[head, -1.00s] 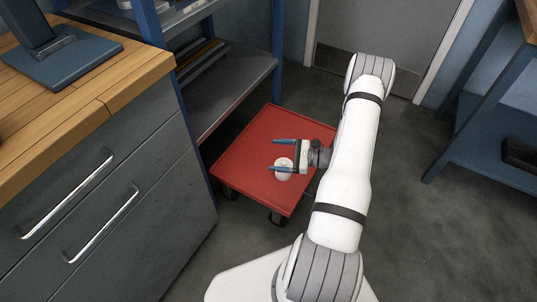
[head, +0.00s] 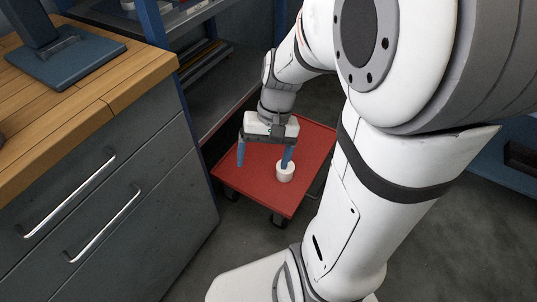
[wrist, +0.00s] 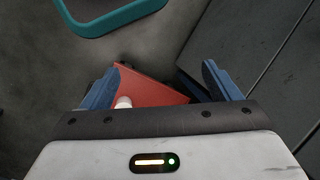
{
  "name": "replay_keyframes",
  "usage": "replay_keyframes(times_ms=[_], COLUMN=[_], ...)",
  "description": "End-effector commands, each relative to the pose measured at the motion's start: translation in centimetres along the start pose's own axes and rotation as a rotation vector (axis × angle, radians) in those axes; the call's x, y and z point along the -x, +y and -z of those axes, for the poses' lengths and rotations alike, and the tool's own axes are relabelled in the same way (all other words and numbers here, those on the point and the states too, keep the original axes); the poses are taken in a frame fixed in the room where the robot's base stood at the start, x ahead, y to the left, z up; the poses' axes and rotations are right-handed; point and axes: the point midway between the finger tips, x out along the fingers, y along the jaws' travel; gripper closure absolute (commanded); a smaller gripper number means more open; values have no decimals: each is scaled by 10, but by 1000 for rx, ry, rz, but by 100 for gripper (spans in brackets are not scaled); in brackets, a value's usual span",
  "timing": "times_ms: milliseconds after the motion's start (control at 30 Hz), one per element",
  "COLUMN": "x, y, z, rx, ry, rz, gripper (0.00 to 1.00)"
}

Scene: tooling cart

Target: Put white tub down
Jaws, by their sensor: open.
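The white tub (head: 285,175) stands upright on the red cart top (head: 240,184). My gripper (head: 264,156) is above the cart and points down, with its blue fingers wide apart. In the head view the right finger overlaps the tub's top; I cannot tell whether they touch. In the wrist view the tub (wrist: 124,102) shows small beside the inner side of the left finger, partly hidden by my gripper (wrist: 163,86). Nothing is held between the fingers.
A grey drawer cabinet (head: 120,185) with a wooden top is on the left. A blue-framed shelf (head: 164,45) stands behind the cart. The cart top left of the tub is bare. A teal-edged object (wrist: 112,20) shows at the wrist view's top.

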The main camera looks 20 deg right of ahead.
Motion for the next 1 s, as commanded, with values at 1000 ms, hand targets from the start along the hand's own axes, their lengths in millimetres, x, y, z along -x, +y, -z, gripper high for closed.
replay_keyframes(times_ms=[1000], x=[32], y=[0], z=[-38], rx=[289], ry=[285], rz=[-227], gripper=[17])
